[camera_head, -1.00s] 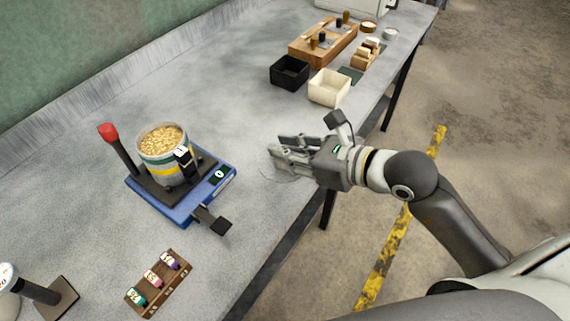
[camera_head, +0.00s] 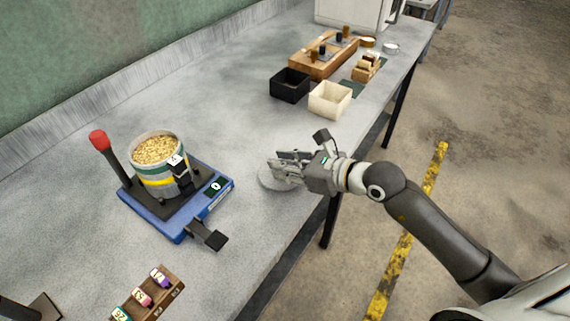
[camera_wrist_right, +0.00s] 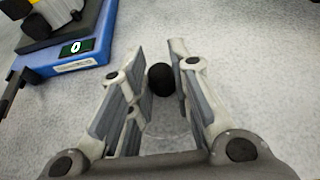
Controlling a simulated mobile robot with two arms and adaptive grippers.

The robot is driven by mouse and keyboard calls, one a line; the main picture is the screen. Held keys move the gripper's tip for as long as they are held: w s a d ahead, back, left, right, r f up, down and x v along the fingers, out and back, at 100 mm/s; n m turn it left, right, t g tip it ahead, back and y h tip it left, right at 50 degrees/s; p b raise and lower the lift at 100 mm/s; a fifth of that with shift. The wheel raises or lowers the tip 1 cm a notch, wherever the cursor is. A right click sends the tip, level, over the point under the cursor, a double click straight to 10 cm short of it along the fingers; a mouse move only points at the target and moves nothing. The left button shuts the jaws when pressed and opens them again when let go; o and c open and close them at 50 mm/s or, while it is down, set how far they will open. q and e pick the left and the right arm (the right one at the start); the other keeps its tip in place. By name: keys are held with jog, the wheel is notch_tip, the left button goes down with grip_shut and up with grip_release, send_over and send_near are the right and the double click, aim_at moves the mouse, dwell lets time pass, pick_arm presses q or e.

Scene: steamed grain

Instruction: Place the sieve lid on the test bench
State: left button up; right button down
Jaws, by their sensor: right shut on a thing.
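The sieve lid (camera_head: 268,183) is a pale, nearly clear disc low over the grey test bench (camera_head: 235,130), to the right of the blue device. I cannot tell whether it touches the bench. My right gripper (camera_head: 286,165) is shut on the lid's dark knob, which shows between the fingers in the right wrist view (camera_wrist_right: 161,79). The lid's disc shows faintly below the knob there. The fingers hide part of the lid in the head view. My left gripper is not in view.
The blue device (camera_head: 185,225) carries an open container of grain (camera_head: 158,150). A black box (camera_head: 290,86) and a cream box (camera_head: 330,99) stand farther back. A wooden rack with small labelled pieces (camera_head: 155,290) is at the front. Bench around the lid is clear.

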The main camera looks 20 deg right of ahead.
jog(key=shift+f, duration=0.2)
jog(key=shift+f, duration=0.2)
jog(key=c, duration=1.3)
grip_release()
jog(key=shift+r, duration=0.25)
jog(key=shift+s+d, duration=0.25)
jog(key=b+v, duration=0.1)
jog(key=v, duration=1)
jog(key=shift+b, duration=0.4)
